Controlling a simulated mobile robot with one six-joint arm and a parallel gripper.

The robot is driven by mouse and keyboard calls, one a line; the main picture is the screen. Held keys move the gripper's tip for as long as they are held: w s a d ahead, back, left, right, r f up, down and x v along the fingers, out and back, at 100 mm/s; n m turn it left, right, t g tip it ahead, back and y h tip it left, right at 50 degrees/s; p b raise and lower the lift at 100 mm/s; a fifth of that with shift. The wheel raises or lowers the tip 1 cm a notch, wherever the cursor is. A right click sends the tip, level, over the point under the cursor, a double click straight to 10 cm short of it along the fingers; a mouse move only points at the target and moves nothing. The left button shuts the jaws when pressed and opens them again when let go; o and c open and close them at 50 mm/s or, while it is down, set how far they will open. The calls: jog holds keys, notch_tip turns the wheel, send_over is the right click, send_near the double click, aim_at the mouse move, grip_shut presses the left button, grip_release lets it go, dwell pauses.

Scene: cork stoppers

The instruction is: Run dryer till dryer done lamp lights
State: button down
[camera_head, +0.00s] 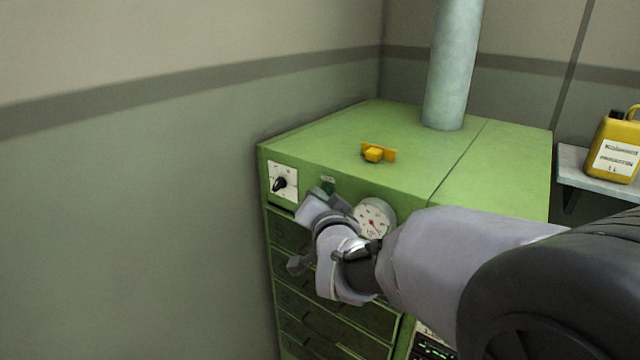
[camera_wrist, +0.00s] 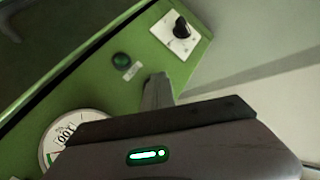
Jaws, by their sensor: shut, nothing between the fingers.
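The green dryer cabinet (camera_head: 330,130) stands against the wall, with drawers down its front. A black rotary knob on a white plate (camera_head: 283,181) is at the front's upper left; the knob also shows in the wrist view (camera_wrist: 181,28). A round green lamp (camera_wrist: 121,60) with a small label sits beside it and looks dark. A white dial gauge (camera_head: 375,219) is right of the lamp, partly covered by my arm in the head view. My gripper (camera_head: 314,205) is shut and empty in front of the panel, close to the lamp, apart from the knob. Contact with the panel cannot be told.
A yellow handle-like piece (camera_head: 377,152) lies on the cabinet top. A grey pipe (camera_head: 453,65) rises from the top. A yellow canister (camera_head: 616,148) stands on a shelf (camera_head: 590,180) at the right. The wall is close on the left. A dark display (camera_head: 432,347) shows low down.

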dwell(0.3)
jog(key=shift+s+a+b, duration=0.45)
jog(key=shift+s+a, duration=0.05)
jog(key=shift+s, duration=0.15)
jog(key=s+a, duration=0.1)
jog(key=s, duration=0.1)
jog(key=s+a, duration=0.2)
jog(key=shift+b, duration=0.35)
dwell(0.4)
jog(key=s+d+f+g, duration=0.3)
jog(key=s+d, duration=0.1)
jog(key=s, duration=0.5)
jog(key=s+d+f+n+g, duration=0.1)
jog(key=s+d+f+g, duration=0.2)
jog(key=s, duration=0.7)
jog(key=s+d+f+g+b, duration=0.1)
jog(key=s+d+f+g, duration=0.3)
jog(key=s, duration=0.5)
jog(key=shift+s+d+n, duration=0.3)
jog(key=shift+s+d, duration=0.1)
jog(key=shift+d, duration=0.5)
